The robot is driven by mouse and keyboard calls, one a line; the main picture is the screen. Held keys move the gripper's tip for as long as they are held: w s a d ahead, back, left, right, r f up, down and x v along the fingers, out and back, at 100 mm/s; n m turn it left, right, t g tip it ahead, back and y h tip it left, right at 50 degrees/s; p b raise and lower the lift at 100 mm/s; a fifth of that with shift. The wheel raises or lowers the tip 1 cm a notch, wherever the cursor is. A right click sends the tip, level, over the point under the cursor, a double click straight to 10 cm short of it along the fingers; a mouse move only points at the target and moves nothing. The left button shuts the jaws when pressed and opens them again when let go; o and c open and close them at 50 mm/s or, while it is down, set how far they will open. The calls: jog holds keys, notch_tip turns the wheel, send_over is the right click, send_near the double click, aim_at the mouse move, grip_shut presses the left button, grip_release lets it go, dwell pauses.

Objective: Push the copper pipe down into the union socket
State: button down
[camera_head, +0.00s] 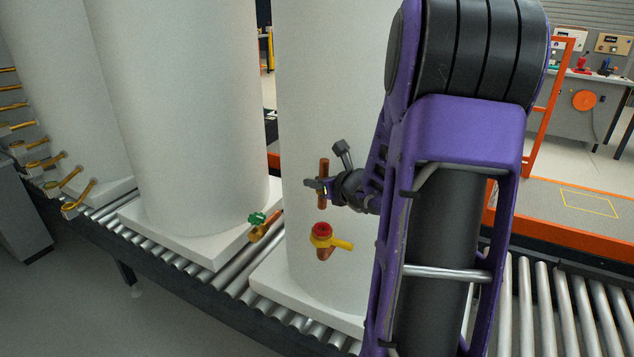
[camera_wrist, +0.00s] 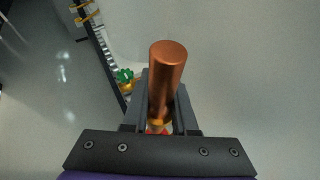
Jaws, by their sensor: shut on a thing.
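The copper pipe (camera_head: 323,168) stands upright in my gripper (camera_head: 321,186), in front of the white tank. My gripper is shut on the pipe around its middle. Below the pipe is a fitting with a red top (camera_head: 321,231), a yellow body and lever, and a copper elbow; this appears to be the union socket. In the head view a small gap shows between the pipe's lower end and the red top. In the wrist view the pipe (camera_wrist: 166,75) rises between the fingers, and only a bit of red and yellow shows beneath it; the socket's mouth is hidden.
Tall white tanks (camera_head: 180,110) stand on square bases on a roller conveyor (camera_head: 545,300). A green-handled valve (camera_head: 257,219) sticks out from the neighbouring tank at left of the fitting. My arm hides much of the right side.

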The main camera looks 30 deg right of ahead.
jog(key=shift+n, duration=0.5)
notch_tip(320, 180, down, 5)
jog(key=b, duration=0.6)
jog(key=shift+a, duration=0.15)
jog(key=shift+f+b, duration=1.5)
jog(key=shift+b, duration=0.45)
dwell(0.4)
jog(key=shift+f+b, duration=0.45)
jog(key=shift+f, duration=0.7)
jog(key=c, duration=0.6)
grip_release()
